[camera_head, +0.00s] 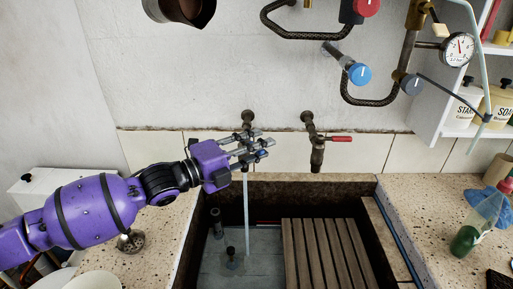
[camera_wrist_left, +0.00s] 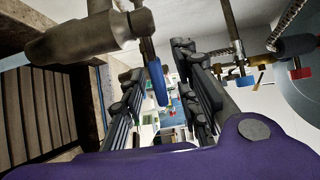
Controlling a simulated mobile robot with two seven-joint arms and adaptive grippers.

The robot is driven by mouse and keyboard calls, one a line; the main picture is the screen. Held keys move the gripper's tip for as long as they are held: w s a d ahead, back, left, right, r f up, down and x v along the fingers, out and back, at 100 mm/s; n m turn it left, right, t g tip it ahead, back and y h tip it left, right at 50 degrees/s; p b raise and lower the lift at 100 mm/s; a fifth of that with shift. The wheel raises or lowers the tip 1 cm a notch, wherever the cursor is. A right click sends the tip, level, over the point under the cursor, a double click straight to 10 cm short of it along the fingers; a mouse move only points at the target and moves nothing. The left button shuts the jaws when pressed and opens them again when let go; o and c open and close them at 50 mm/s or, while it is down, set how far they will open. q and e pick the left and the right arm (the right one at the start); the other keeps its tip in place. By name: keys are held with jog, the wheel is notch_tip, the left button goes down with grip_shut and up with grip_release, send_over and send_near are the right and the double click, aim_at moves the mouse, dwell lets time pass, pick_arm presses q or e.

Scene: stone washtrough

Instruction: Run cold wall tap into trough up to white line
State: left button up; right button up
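The cold wall tap (camera_head: 247,118) is on the back wall behind my left gripper, which hides much of it. Its blue lever (camera_wrist_left: 158,84) shows between the fingers in the left wrist view. My left gripper (camera_head: 258,150) is open around the lever, with a gap between the fingers; the lever is nearer one finger, and I cannot tell whether they touch. A thin stream of water (camera_head: 247,212) falls from the tap into the stone trough (camera_head: 310,181). The trough's left part has a grey-blue bottom or shallow water; I cannot tell which. I cannot make out a white line. My right gripper is out of view.
A red-handled tap (camera_head: 317,145) is on the wall to the right. A slatted wooden board (camera_head: 320,255) covers the trough's right part. A dark plug-like piece (camera_head: 231,260) stands in the left part. Pipes with a blue knob (camera_head: 359,74) and a gauge (camera_head: 457,48) hang above.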

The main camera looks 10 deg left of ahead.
pick_arm(q)
jog(key=shift+c, duration=0.4)
grip_shut()
